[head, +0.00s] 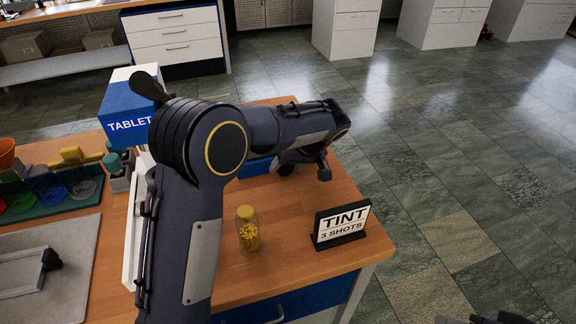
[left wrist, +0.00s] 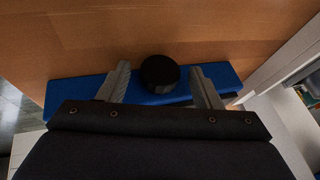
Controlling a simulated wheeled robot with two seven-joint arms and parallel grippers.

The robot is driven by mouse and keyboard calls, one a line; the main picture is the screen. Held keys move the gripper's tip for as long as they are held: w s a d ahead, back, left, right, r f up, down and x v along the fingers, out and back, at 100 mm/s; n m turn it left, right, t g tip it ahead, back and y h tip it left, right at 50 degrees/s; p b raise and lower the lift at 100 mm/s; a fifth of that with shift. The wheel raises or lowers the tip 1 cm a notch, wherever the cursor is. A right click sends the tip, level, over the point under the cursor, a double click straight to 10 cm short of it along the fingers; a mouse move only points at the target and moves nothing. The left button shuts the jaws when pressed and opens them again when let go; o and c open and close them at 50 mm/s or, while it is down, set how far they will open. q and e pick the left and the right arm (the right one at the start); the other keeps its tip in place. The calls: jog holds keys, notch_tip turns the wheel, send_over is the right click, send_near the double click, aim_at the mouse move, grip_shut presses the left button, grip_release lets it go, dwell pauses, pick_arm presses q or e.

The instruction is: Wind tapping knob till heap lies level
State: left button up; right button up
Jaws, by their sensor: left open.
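A black round knob (left wrist: 159,73) shows in the left wrist view, in front of a blue base (left wrist: 75,91). My left gripper (left wrist: 160,66) is open, with one grey finger on each side of the knob and a visible gap to each. I cannot tell how deep the fingers reach along it. In the head view my left gripper (head: 289,164) is partly hidden by my own forearm, beside a blue part of the device (head: 254,168). No heap shows in either view. Dark parts at the bottom edge of the head view seem to be my right gripper (head: 490,319), mostly cut off.
A jar of yellow pieces (head: 248,232) and a "TINT 3 SHOTS" sign (head: 342,224) stand near the bench's front right. A blue-and-white "TABLET" block (head: 127,103) stands behind my left arm. Coloured cups (head: 47,185) and a grey mat (head: 75,255) lie left.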

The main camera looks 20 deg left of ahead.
pick_arm(q)
jog(key=v, duration=0.7)
jog(key=shift+d+r, duration=0.15)
jog(key=shift+r, duration=0.05)
